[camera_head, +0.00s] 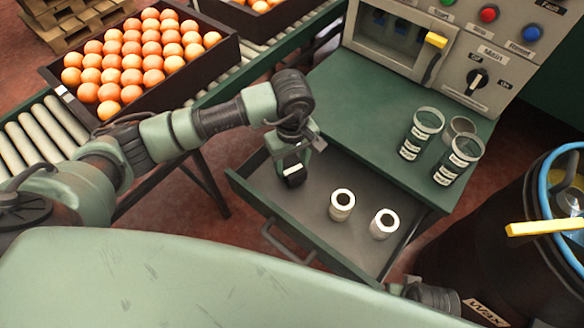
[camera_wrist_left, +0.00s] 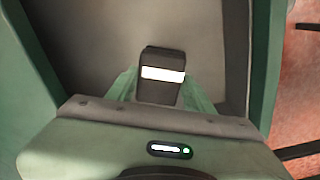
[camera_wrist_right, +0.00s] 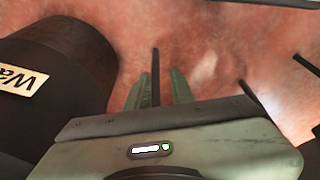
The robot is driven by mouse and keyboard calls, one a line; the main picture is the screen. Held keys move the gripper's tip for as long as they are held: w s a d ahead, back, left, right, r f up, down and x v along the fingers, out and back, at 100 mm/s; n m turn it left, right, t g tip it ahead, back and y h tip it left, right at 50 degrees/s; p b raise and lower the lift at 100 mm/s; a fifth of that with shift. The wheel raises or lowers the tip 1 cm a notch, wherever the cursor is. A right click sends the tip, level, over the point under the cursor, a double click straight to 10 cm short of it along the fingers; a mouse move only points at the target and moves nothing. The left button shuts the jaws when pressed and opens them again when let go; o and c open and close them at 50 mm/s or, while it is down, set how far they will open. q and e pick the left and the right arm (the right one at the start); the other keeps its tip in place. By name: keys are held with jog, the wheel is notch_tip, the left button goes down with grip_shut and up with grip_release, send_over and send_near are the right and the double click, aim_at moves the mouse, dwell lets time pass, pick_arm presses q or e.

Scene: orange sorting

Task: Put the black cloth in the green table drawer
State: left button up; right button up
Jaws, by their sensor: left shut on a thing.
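My left gripper (camera_head: 295,170) is shut on the black cloth (camera_head: 295,177), a small dark bundle with a white band. The cloth also shows between the fingers in the left wrist view (camera_wrist_left: 160,92). The gripper is over the left part of the green table's open drawer (camera_head: 305,206), pointing down. I cannot tell whether the cloth touches the drawer floor. My right gripper (camera_wrist_right: 155,88) shows in the right wrist view beside a dark barrel. Its fingers are apart, with a thin dark bar showing between them.
Two white rolls (camera_head: 342,205) stand in the drawer. Several clear cups (camera_head: 421,133) stand on the green tabletop (camera_head: 350,95) before a control panel (camera_head: 480,45). A blue-rimmed barrel (camera_head: 500,215) is at right. A crate of oranges (camera_head: 190,75) sits on rollers at left.

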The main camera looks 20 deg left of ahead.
aim_at(292, 166)
pick_arm(q)
notch_tip(292, 166, down, 3)
jog(key=shift+r, duration=0.15)
pick_arm(e)
jog(key=shift+r, duration=0.7)
jog(key=shift+r, duration=0.1)
pick_arm(q)
jog(key=o, duration=1.4)
jog(key=shift+c, duration=0.2)
pick_arm(e)
jog(key=shift+r, duration=0.4)
jog(key=shift+w, duration=0.1)
pick_arm(q)
notch_tip(292, 166, up, 12)
jog(key=p, duration=0.1)
pick_arm(e)
notch_tip(292, 166, down, 6)
jog(key=s, duration=0.1)
